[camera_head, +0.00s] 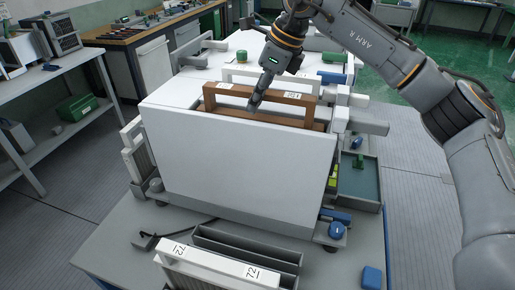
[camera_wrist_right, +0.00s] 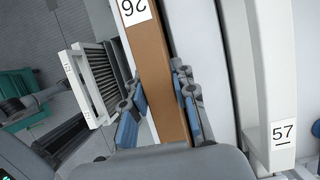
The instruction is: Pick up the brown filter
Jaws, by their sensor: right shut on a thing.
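The brown filter (camera_head: 292,97) is a wooden-looking frame with white number labels. It stands upright in the top of the large white box (camera_head: 235,150), with its upper part showing and its lower part hidden inside. My right gripper (camera_head: 256,100) comes down from above onto the filter's top bar, left of its middle. In the right wrist view the brown bar (camera_wrist_right: 165,70) runs between the two blue-padded fingers of my right gripper (camera_wrist_right: 160,112), which are shut on it. A label reading 26 or 92 shows on the bar. My left gripper is not in view.
A white filter frame labelled 57 (camera_wrist_right: 280,100) stands beside the brown one. A green-grey tray (camera_head: 360,180) and a blue knob (camera_head: 336,230) are at the right. Shelving (camera_head: 50,140) stands at the left.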

